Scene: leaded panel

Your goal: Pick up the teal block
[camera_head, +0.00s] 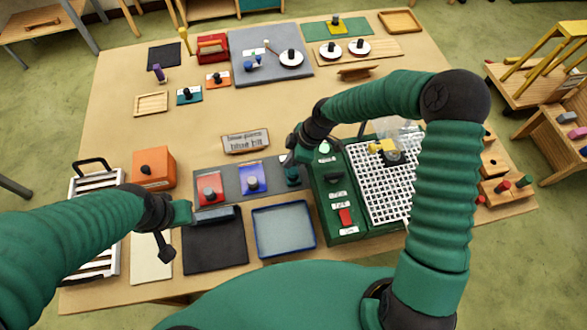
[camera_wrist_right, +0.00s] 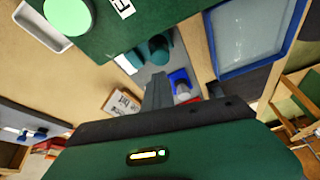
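A teal block with a round knob (camera_head: 292,176) stands at the right end of the grey board, partly hidden by my right gripper. It also shows in the right wrist view (camera_wrist_right: 156,48) as a dark teal rounded shape beside the green machine's edge. My right gripper (camera_head: 291,158) is just above and beside it in the head view. In the wrist view its narrow grey fingers (camera_wrist_right: 158,88) look together, with nothing seen between them; their tips point toward the teal block. My left gripper (camera_head: 178,222) is low over the front left, by the black mat; its opening is unclear.
A red block (camera_head: 209,189) and a blue block (camera_head: 252,178) share the grey board (camera_head: 231,176). The green machine (camera_head: 337,203) stands close right. A blue-rimmed tray (camera_head: 284,229) and black mat (camera_head: 215,244) lie in front, a label plate (camera_head: 246,141) behind.

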